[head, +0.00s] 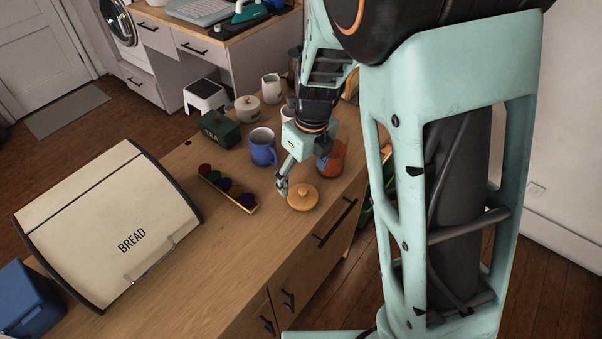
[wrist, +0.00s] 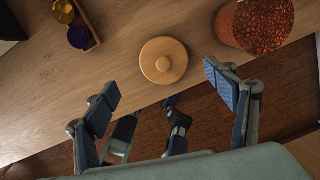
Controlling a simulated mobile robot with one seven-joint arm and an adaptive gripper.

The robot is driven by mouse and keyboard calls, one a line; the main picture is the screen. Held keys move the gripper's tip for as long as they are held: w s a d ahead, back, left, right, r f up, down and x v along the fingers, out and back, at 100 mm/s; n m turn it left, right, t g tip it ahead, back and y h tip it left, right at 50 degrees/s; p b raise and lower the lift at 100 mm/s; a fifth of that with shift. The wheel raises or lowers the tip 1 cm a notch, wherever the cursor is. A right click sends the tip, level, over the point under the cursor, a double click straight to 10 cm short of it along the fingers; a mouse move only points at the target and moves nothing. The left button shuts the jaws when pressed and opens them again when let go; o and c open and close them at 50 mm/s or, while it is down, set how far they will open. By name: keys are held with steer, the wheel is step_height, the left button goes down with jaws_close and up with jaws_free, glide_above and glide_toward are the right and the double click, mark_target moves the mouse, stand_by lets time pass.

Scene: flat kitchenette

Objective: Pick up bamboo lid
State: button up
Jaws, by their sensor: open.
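The bamboo lid (head: 302,196) is a round, light wooden disc with a small knob. It lies on the wooden counter near its front edge. In the wrist view the lid (wrist: 164,61) is at the upper middle, ahead of the fingertips and roughly between their lines. My gripper (head: 282,188) hangs beside the lid, just to its left in the head view. In the wrist view my gripper (wrist: 164,86) is open, with its fingers wide apart and nothing between them. I cannot tell its exact height above the counter.
An orange-brown jar (head: 332,160) stands close behind the lid; its speckled top (wrist: 262,22) shows in the wrist view. A tray of coloured capsules (head: 228,190), a blue mug (head: 263,147), a green box (head: 220,129) and a bread box (head: 108,225) share the counter (head: 225,255).

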mark_target(303, 190)
steer(key=f, duration=0.7)
steer(key=shift+w, duration=0.35)
steer(key=c, duration=1.2)
